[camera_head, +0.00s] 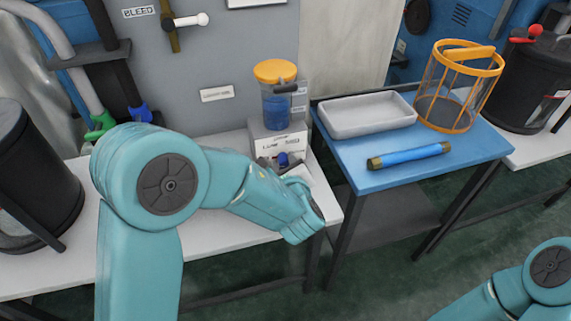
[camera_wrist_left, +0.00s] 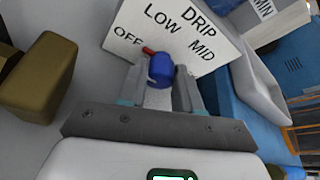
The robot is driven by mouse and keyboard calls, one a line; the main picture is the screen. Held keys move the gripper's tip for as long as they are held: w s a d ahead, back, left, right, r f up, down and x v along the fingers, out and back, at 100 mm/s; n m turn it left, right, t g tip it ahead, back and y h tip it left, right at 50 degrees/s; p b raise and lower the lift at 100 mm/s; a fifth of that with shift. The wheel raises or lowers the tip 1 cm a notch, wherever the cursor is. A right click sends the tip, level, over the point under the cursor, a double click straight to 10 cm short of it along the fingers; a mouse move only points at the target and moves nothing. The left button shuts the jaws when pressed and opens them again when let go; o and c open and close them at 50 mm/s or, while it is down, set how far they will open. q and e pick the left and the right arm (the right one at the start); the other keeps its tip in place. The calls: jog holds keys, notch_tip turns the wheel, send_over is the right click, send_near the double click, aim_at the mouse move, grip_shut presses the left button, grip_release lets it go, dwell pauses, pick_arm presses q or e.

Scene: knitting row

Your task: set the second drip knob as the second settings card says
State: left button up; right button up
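A blue drip knob (camera_wrist_left: 160,68) with a red pointer sits in front of a white dial plate (camera_wrist_left: 190,38) marked OFF, LOW, MID and DRIP. The pointer (camera_wrist_left: 148,51) is toward OFF. My left gripper (camera_wrist_left: 160,80) has a finger on each side of the knob, with no clear gap, and looks shut on it. In the head view the knob (camera_head: 283,158) is on a white drip box (camera_head: 282,138) under a jar of blue liquid with an orange lid (camera_head: 275,72). My left gripper (camera_head: 288,172) is there, partly hidden by its wrist. No settings card is readable.
A blue table (camera_head: 430,172) at right bears a white tray (camera_head: 366,115), an orange-rimmed basket (camera_head: 457,88) and a blue rod (camera_head: 408,155). Brown block (camera_wrist_left: 38,80) is left in the wrist view. Green (camera_head: 101,124) and blue (camera_head: 141,113) wall knobs are left. My right arm shows at lower right.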

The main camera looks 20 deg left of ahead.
pick_arm(q)
jog(key=shift+r, duration=0.1)
jog(key=shift+d+m+g+y+p, duration=0.1)
jog(key=shift+m+g+y+p, duration=0.2)
jog(key=shift+m+p, duration=0.55)
jog(key=shift+d+r+m+g+y+p, duration=0.1)
jog(key=shift+m+g+y+p, duration=0.4)
jog(key=shift+m+y+p, duration=0.5)
jog(key=shift+w+m+g+y+p, duration=0.1)
jog(key=shift+m+g+y+p, duration=0.3)
jog(key=shift+m+p, duration=0.85)
jog(key=shift+d+f+m+y+p, duration=0.1)
jog(key=shift+f+m+y+p, duration=0.1)
jog(key=shift+m+y+p, duration=0.45)
jog(key=shift+m, duration=0.35)
jog(key=o, duration=1)
jog(key=shift+o, duration=0.2)
